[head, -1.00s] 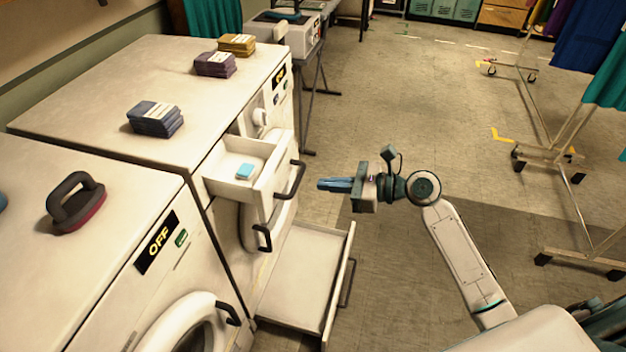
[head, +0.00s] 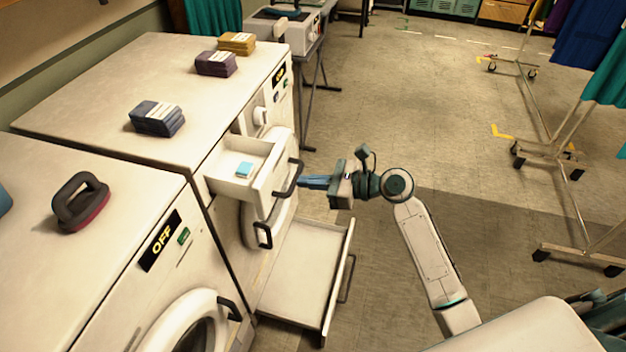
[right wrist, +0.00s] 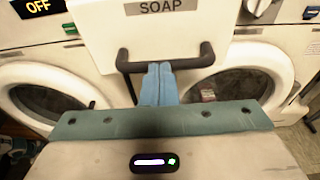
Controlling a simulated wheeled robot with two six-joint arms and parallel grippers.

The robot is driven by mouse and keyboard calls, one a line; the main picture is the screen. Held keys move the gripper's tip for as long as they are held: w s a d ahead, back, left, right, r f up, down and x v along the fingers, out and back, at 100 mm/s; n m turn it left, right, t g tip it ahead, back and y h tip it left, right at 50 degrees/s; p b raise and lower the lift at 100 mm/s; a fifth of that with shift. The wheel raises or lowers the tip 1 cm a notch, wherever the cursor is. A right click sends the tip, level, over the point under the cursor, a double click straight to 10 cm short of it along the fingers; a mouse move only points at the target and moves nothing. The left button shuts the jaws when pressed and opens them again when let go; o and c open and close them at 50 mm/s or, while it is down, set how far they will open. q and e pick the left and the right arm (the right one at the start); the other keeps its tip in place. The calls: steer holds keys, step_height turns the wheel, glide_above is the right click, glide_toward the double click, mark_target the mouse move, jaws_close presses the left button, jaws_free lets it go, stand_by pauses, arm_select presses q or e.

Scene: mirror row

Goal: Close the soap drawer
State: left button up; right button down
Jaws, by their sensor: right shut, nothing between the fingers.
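The soap drawer (head: 238,170) is pulled out of the upper front of the far washing machine, with a light blue block (head: 244,169) inside. Its dark bar handle (head: 288,179) is on the drawer front. In the right wrist view the drawer front (right wrist: 150,30), labelled SOAP, fills the top middle, with the handle (right wrist: 166,66) below the label. My right gripper (head: 303,181) is shut and empty, its blue fingers pointing left at the handle. In the right wrist view the fingertips (right wrist: 158,68) overlap the handle's bar; I cannot tell whether they touch. My left gripper is not in view.
A lower drawer (head: 300,265) is also pulled out, below and in front of the soap drawer. The round machine door (head: 283,222) is just under the soap drawer. A near machine marked OFF (head: 163,240) stands at left. Open floor (head: 420,130) lies to the right.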

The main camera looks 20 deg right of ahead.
mark_target(280, 174)
steer(key=w+a+p, duration=0.2)
steer(key=a, duration=0.1)
steer(key=w+a+p, duration=0.1)
steer(key=a+p, duration=0.1)
steer(key=shift+w+a+r, duration=0.15)
steer(key=shift+w+r, duration=0.1)
steer(key=shift+r, duration=0.15)
steer(key=x, duration=0.2)
steer(key=p+x, duration=0.1)
steer(key=x, duration=0.2)
steer(key=r+p+x, duration=0.1)
steer(key=x, duration=0.1)
steer(key=shift+w+a, duration=0.3)
steer(key=shift+p, duration=0.3)
steer(key=shift+r, duration=0.1)
